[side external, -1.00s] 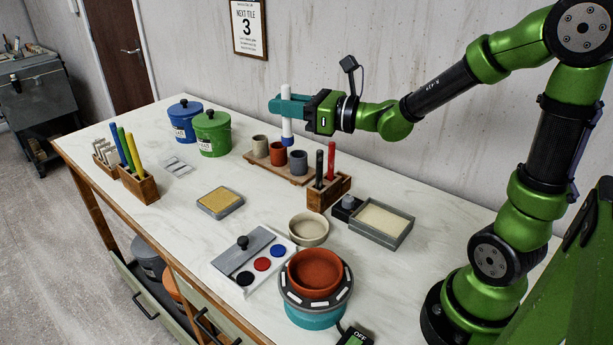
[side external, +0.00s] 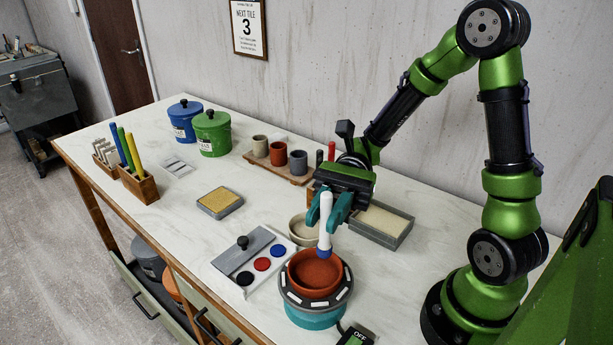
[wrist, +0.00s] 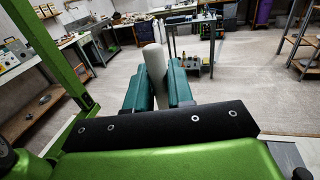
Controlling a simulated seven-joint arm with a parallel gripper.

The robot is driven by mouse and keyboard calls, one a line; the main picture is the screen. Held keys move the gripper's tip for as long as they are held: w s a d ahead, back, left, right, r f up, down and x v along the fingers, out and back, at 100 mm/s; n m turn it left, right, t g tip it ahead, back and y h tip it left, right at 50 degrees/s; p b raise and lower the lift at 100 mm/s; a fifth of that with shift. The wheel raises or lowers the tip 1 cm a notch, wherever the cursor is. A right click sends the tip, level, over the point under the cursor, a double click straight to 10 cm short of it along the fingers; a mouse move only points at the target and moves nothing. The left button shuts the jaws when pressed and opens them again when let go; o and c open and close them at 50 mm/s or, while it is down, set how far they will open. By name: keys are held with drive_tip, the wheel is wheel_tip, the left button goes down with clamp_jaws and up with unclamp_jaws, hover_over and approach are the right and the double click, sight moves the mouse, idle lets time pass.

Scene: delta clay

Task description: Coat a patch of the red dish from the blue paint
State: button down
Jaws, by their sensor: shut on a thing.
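My gripper (side external: 326,208) is shut on a white stick tool (side external: 325,235), which also shows between the teal fingers in the wrist view (wrist: 155,72). The tool hangs nearly upright, and its lower tip is blue. The tip is at the back inside edge of the red dish (side external: 311,289); I cannot tell whether it touches the clay. The dish stands on a round turntable (side external: 310,315) with a teal base. No blue patch shows on the dish. The blue paint (side external: 278,251) is the right-hand well of the white palette (side external: 221,274), beside red and black wells.
A cream bowl (side external: 298,229) sits close behind the dish, partly hidden by my gripper. A grey tray (side external: 397,237) is to its right. A sponge tray (side external: 220,203) and several cups (side external: 278,153) stand farther back. An OFF switch (side external: 355,337) is at the front.

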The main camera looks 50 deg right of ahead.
sight(331, 246)
drive_tip(key=shift+s+d+r+n+g, duration=0.15)
drive_tip(key=shift+s+r+n+g, duration=0.15)
drive_tip(key=shift+s+g, duration=0.15)
drive_tip(key=shift+f, duration=2.9)
wheel_tip(331, 246, down, 2)
drive_tip(key=shift+w+f, duration=0.1)
drive_tip(key=shift+w, duration=2.55)
drive_tip(key=shift+s, duration=2.75)
drive_tip(key=shift+w+r, duration=0.1)
drive_tip(key=shift+r, duration=4)
